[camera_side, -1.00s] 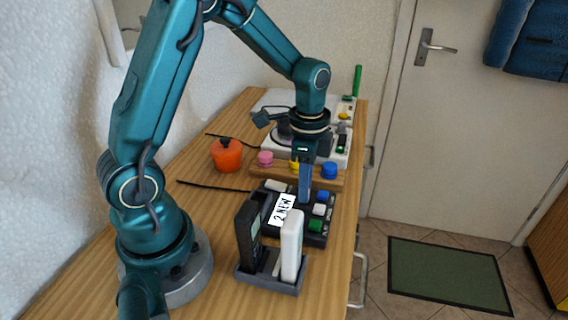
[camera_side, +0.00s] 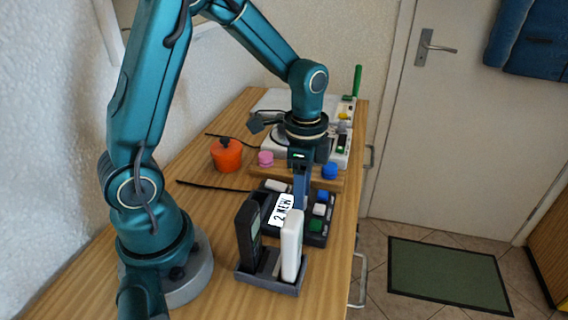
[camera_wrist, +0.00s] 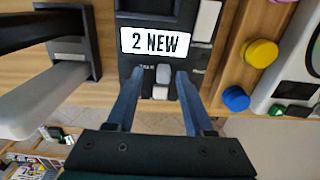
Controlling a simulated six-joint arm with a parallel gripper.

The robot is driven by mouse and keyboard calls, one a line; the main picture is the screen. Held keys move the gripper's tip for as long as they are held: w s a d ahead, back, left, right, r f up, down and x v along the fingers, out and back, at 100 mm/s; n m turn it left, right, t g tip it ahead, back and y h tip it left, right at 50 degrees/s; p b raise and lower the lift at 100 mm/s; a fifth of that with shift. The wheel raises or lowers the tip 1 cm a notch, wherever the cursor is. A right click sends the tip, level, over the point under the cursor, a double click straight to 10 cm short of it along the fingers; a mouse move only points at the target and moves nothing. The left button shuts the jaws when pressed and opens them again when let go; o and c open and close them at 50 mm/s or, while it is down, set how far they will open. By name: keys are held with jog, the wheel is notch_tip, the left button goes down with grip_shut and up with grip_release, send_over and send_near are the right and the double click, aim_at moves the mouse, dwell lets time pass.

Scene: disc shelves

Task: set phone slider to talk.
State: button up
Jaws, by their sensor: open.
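The dark phone base (camera_side: 268,226) lies on the table with a white "2 NEW" label or display, which also shows in the wrist view (camera_wrist: 155,41). Neither is visibly gripped.
A cradle (camera_side: 270,282) with a black handset (camera_side: 248,235) and a white handset (camera_side: 291,246) stands in front of the base. The table's right edge is close.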

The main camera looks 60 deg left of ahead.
jog(key=shift+r, duration=2.35)
jog(key=s+d+r+n+t, duration=0.3)
jog(key=s+r+n+t, duration=0.2)
jog(key=s+n, duration=0.4)
jog(key=shift+s+d+r+t, duration=0.2)
jog(key=shift+s+r+t, duration=0.15)
jog(key=shift+r, duration=0.5)
